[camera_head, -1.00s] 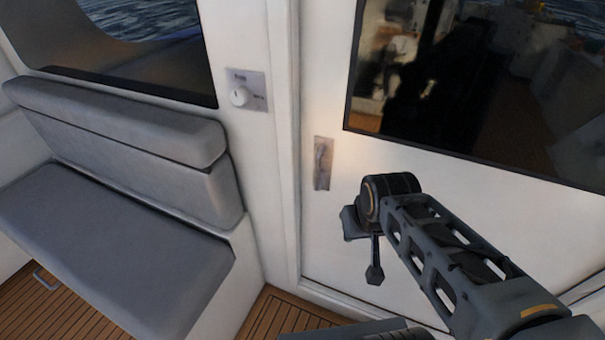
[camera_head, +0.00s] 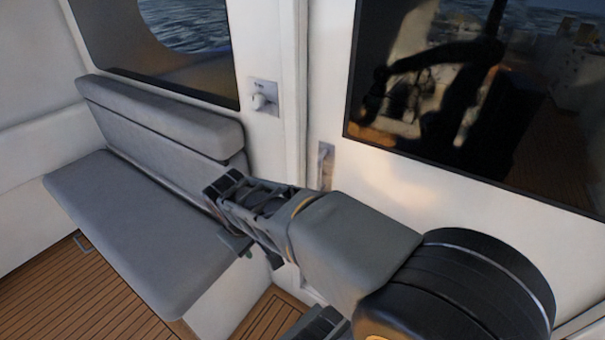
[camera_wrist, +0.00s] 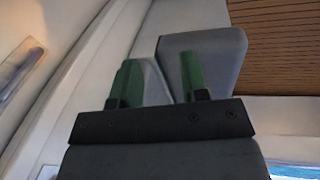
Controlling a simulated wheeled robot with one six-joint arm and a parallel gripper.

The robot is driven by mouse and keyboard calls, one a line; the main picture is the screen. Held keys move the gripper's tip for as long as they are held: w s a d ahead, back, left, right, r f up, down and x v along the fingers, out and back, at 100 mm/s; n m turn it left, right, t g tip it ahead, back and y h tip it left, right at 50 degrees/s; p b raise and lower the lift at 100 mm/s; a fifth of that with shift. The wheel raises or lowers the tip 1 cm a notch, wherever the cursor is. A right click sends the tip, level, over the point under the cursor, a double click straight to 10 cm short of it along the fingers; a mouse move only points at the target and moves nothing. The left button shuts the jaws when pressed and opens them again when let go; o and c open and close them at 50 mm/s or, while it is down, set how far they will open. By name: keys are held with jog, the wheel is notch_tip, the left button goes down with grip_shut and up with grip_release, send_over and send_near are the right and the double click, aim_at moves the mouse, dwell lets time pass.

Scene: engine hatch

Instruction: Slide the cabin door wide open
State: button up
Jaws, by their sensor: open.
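The white cabin door (camera_head: 400,185) has a large dark window and stands shut against its frame. Its recessed metal handle plate (camera_head: 326,160) sits near the door's left edge; my arm hides its lower part in the head view. In the wrist view the handle plate (camera_wrist: 20,75) shows at the far left, apart from my fingers. My gripper (camera_wrist: 160,66) is open, its two green fingers apart with nothing held between them. In the head view the arm reaches across the door to the left, and the fingers cannot be made out.
A grey cushioned bench (camera_head: 135,215) stands left of the door, and its grey cushion (camera_wrist: 220,55) lies beyond my fingers in the wrist view. Wooden floor (camera_head: 70,290) is clear at lower left.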

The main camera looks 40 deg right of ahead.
jog(key=w+d+f+n+g+h+p, duration=0.2)
jog(key=w+d+n+g+h+p, duration=0.15)
jog(key=w+d+n+h, duration=0.4)
jog(key=w+d+f+n+g+h+p, duration=0.1)
jog(key=w+d+n+g+h+p, duration=0.1)
jog(key=w+d+n+g+h, duration=0.55)
jog(key=m+t+p, duration=0.3)
jog(key=t+p, duration=0.1)
send_over(319, 188)
jog(key=shift+w+d+f, duration=0.25)
jog(key=shift+w, duration=0.05)
jog(key=shift+c, duration=0.2)
grip_shut()
